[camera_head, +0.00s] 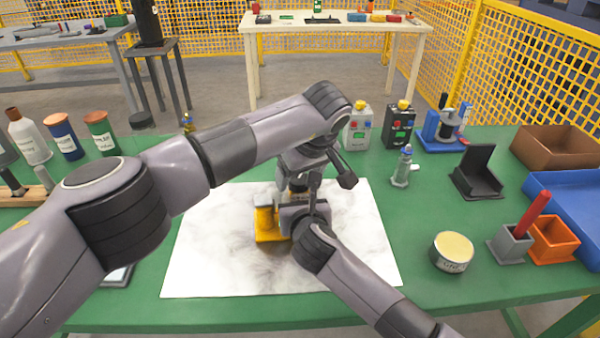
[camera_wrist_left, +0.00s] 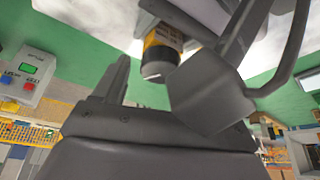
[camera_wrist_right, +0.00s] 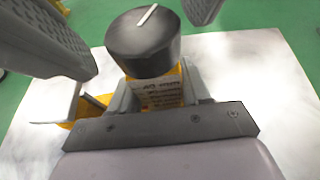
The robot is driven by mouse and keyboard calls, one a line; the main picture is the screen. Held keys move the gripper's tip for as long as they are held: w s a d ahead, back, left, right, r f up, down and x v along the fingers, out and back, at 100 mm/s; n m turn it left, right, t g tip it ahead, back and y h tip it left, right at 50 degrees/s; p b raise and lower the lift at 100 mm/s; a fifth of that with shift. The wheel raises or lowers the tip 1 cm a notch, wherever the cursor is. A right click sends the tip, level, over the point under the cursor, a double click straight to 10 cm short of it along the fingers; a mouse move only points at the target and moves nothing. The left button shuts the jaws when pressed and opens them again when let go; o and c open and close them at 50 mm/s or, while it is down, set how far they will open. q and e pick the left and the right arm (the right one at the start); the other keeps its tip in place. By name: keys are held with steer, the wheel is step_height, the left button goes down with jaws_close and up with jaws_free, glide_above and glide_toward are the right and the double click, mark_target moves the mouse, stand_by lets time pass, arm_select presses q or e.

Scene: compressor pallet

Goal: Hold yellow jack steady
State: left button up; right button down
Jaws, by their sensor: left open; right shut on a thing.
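The yellow jack (camera_head: 267,224) stands on a white marbled sheet (camera_head: 210,252), partly hidden by my arms. In the right wrist view its labelled yellow body (camera_wrist_right: 160,92) is between the fingers of my right gripper (camera_wrist_right: 158,90), which is shut on it. A black round knob with a white line (camera_wrist_right: 145,42) tops the jack. My left gripper (camera_head: 318,178) is open, just above the jack. Its fingers show on both sides of the knob in the right wrist view. The left wrist view shows the jack's dark-capped end (camera_wrist_left: 158,62) between the left fingers, with no clear contact.
To the right are a round tin (camera_head: 452,252), an orange bin (camera_head: 553,241) and a blue tray (camera_head: 570,205). Bottles and cans stand at the left.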

arm_select(q)
steer(key=shift+c, duration=0.3)
steer(key=c, duration=1)
steer(key=shift+a+m+h, duration=0.1)
steer(key=shift+m+h, duration=0.3)
steer(key=shift+m, duration=0.7)
steer(key=shift+m+h, duration=0.8)
steer(key=shift+m, duration=1.1)
steer(key=o, duration=1.1)
steer(key=shift+c, duration=0.2)
